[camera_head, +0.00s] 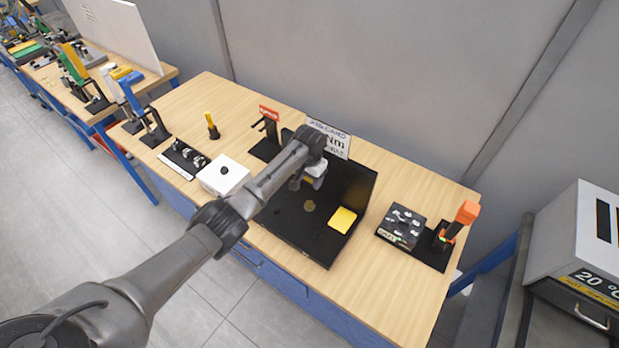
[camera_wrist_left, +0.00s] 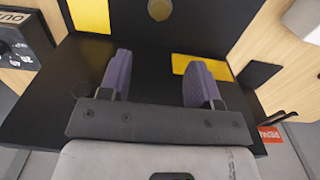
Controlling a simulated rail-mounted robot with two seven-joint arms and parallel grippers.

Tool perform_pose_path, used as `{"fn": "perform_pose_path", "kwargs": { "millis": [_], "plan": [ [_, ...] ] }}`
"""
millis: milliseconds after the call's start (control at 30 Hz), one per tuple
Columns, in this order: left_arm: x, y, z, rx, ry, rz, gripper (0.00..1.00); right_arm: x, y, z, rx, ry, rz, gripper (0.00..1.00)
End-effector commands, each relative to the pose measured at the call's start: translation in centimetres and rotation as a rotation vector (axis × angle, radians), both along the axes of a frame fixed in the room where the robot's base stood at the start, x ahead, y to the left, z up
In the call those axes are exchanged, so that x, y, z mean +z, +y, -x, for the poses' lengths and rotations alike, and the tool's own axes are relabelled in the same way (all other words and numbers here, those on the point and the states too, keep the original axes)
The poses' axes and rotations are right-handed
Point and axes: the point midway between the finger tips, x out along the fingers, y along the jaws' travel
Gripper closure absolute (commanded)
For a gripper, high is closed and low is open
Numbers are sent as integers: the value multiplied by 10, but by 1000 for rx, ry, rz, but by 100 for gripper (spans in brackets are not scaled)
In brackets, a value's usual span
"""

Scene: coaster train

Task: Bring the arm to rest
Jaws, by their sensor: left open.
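My left arm reaches in from the left in the head view. Its gripper (camera_head: 305,183) is over the black work surface (camera_head: 290,229), partly hidden by the wrist. In the left wrist view the two purple-grey fingers (camera_wrist_left: 158,78) stand wide apart with nothing between them. A yellow block or pad (camera_head: 343,219) and a small round brownish disc (camera_head: 309,206) are on the black surface, apart from the gripper. The wrist view also shows the disc (camera_wrist_left: 160,10) and a second yellow patch (camera_wrist_left: 215,67) partly behind one finger. My right gripper is not in view.
A raised black panel (camera_head: 358,185) and a lettered sign (camera_head: 329,139) stand behind. A white box (camera_head: 223,174) is to the left. A dark dial box (camera_head: 402,225) and an orange-topped tool (camera_head: 466,213) are to the right. Bare wood (camera_head: 385,290) shows at front right.

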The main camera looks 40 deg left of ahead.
Motion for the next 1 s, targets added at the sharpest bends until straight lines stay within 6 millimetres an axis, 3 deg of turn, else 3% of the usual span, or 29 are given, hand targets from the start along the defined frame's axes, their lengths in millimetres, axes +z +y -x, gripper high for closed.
{"fn": "perform_pose_path", "kwargs": {
  "millis": [600,667,767,900,1000],
  "plan": [
    [3,4,-4,-23,-24,-34,43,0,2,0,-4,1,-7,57],
    [18,2,-12,-47,-73,-66,43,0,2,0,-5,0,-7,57],
    [56,-7,-28,-97,-193,-125,43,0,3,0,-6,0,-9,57],
    [135,-31,-46,-170,-428,-209,43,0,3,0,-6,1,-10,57],
    [185,-55,-44,-214,-588,-251,43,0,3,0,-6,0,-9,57]
  ]
}}
